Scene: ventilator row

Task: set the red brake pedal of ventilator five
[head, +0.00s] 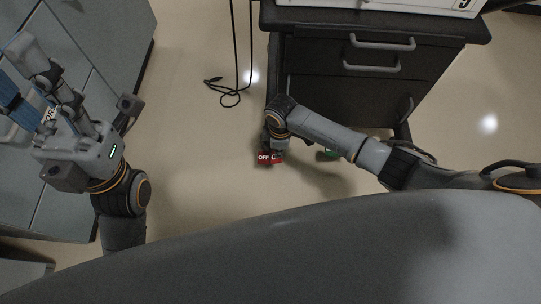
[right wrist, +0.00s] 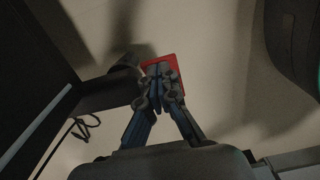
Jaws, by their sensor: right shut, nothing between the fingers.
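The red brake pedal (head: 270,157), with white letters reading OFF, sits low at the left foot of the dark ventilator cart (head: 365,105). In the right wrist view the red pedal (right wrist: 174,61) shows just beyond my fingertips, which cover part of it. My right gripper (right wrist: 159,72) is shut and empty, pointing down at the pedal; I cannot tell whether it touches. In the head view my right wrist hides most of that gripper (head: 274,142). My left gripper (head: 45,85) is at the far left, away from the cart; its finger opening is unclear.
A green pedal (head: 328,153) lies to the right of the red one, partly behind my right arm. A black cable (head: 232,92) lies on the floor left of the cart. Grey cabinets (head: 110,45) stand at the left.

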